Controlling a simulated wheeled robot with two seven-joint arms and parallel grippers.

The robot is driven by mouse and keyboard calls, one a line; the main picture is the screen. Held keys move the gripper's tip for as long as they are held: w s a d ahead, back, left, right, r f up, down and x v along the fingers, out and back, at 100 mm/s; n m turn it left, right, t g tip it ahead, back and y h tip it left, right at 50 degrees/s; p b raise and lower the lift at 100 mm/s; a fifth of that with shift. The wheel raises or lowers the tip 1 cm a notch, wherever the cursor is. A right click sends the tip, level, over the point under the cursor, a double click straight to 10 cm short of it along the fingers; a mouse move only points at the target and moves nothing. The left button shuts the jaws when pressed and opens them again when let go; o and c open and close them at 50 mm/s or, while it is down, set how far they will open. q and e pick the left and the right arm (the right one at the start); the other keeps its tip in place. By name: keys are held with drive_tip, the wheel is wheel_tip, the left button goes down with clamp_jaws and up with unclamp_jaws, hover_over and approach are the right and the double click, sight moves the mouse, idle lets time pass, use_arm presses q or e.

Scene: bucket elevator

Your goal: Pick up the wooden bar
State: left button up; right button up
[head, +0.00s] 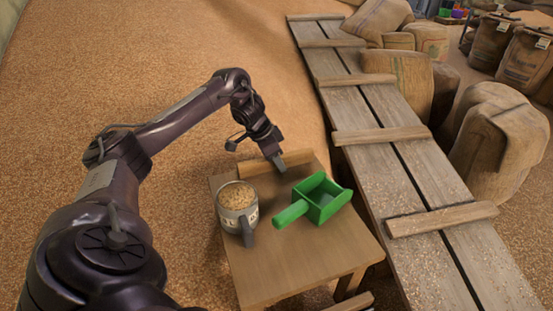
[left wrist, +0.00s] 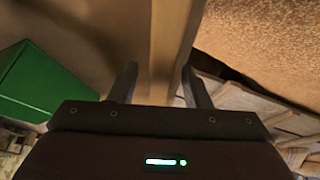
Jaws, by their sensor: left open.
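The wooden bar (head: 258,165) lies along the far edge of a small wooden table (head: 275,278). My left gripper (head: 278,163) is at the bar and hides part of it in the head view. In the left wrist view, the bar (left wrist: 168,40) runs down from the top towards the space between the two fingers of my left gripper (left wrist: 158,82). The fingers are apart, one to each side of the bar's line. I cannot tell whether they touch it. My right gripper is not in view.
A metal mug (head: 238,208) full of grain and a green scoop (head: 318,200) stand on the table near the bar. The scoop also shows in the left wrist view (left wrist: 45,85). A plank walkway (head: 385,150) and sacks (head: 500,140) are to the right. Grain covers the left.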

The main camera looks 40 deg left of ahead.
use_arm(q)
clamp_jaws()
drive_tip(key=shift+r, duration=0.1)
